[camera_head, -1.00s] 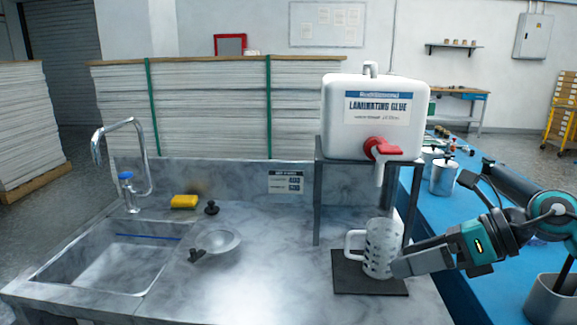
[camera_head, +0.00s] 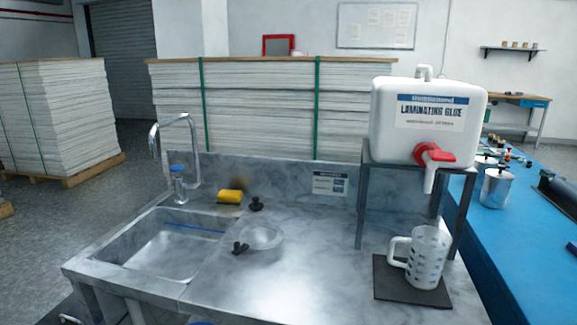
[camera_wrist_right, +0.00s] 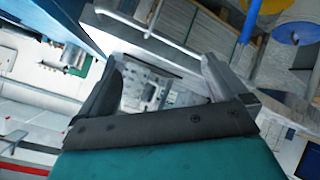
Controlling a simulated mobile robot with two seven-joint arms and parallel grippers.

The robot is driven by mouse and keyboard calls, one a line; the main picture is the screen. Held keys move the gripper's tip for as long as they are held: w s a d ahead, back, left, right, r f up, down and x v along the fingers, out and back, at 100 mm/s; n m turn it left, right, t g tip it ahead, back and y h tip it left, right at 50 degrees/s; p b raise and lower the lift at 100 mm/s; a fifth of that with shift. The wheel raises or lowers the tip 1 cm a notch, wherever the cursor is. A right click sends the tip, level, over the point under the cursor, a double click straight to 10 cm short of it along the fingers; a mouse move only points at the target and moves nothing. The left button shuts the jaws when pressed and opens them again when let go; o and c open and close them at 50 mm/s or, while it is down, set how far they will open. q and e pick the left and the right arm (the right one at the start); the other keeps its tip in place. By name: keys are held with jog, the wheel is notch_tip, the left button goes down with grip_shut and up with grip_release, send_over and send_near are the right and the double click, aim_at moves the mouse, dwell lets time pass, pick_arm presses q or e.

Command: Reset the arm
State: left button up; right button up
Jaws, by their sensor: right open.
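My right gripper (camera_wrist_right: 163,85) shows in the right wrist view with its two fingers spread apart and nothing between them. Its surroundings there are tilted, and I cannot tell exactly where it is over the room. In the head view neither of my grippers shows. A clear measuring jug (camera_head: 428,258) stands upright on a dark square mat (camera_head: 388,284) on the marble counter, its handle to the left. It is below the red tap (camera_head: 433,155) of the white laminating glue container (camera_head: 425,120), and no gripper touches it.
A sink (camera_head: 165,250) with a faucet, a yellow sponge (camera_head: 230,196) and a shallow dish (camera_head: 262,236) are on the left of the counter. A blue table (camera_head: 520,240) with metal pots (camera_head: 497,188) stands at the right. Stacked sheets (camera_head: 260,110) stand behind.

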jog(key=s+a+f+m+g+y, duration=0.1)
jog(key=s+a+f+m+g, duration=0.2)
jog(key=s, duration=0.4)
jog(key=s+a+f+g+y, duration=0.1)
jog(key=s+a+f+g, duration=0.25)
jog(key=s, duration=0.25)
jog(key=w+a+f+t+y+b, duration=0.1)
jog(key=w+a+f+t+y, duration=0.1)
jog(key=w+f+t, duration=0.4)
notch_tip(320, 180, down, 5)
jog(key=shift+w+r+n+t+b, duration=0.15)
jog(key=shift+w+n+t+b, duration=0.2)
jog(key=shift+w, duration=0.3)
